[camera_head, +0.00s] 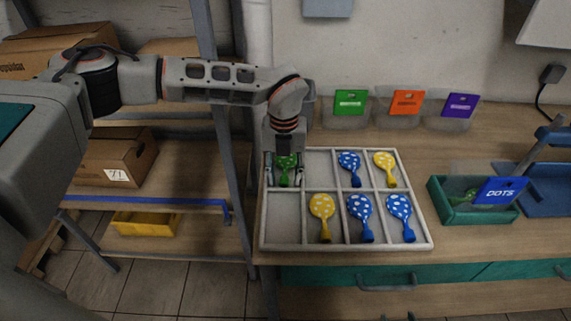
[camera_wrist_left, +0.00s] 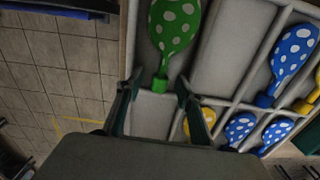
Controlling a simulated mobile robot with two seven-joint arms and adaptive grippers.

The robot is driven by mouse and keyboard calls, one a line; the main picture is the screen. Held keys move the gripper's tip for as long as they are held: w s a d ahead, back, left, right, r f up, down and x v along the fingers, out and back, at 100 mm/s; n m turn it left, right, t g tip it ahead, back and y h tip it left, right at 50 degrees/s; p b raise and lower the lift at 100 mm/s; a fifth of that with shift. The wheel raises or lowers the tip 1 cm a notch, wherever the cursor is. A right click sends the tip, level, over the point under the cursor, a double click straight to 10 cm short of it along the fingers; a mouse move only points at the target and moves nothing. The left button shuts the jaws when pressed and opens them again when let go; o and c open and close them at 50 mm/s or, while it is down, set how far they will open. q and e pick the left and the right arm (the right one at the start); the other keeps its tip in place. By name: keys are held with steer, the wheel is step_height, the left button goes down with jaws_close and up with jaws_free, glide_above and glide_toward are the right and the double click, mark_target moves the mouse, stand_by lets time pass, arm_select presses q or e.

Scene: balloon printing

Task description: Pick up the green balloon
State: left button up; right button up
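The green balloon with white dots (camera_head: 286,163) lies in the back-left compartment of the divided tray (camera_head: 262,228). It also shows in the left wrist view (camera_wrist_left: 174,30), its neck end toward my gripper. My left gripper (camera_head: 285,178) is over that compartment, and its fingers (camera_wrist_left: 157,92) are spread apart on either side of the balloon's neck end. A gap shows between each finger and the balloon in the left wrist view, so it is open and empty. My right gripper is not in either view.
Other compartments hold blue dotted balloons (camera_head: 360,208) and yellow dotted balloons (camera_head: 322,205). A green bin labelled DOTS (camera_head: 452,213) stands to the right with a green balloon inside. Clear holders with coloured cards (camera_head: 405,103) stand behind. Shelving with boxes (camera_head: 113,157) is at left.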

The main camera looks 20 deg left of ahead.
arm_select(q)
steer(key=c, duration=0.8)
steer(key=shift+r, duration=0.1)
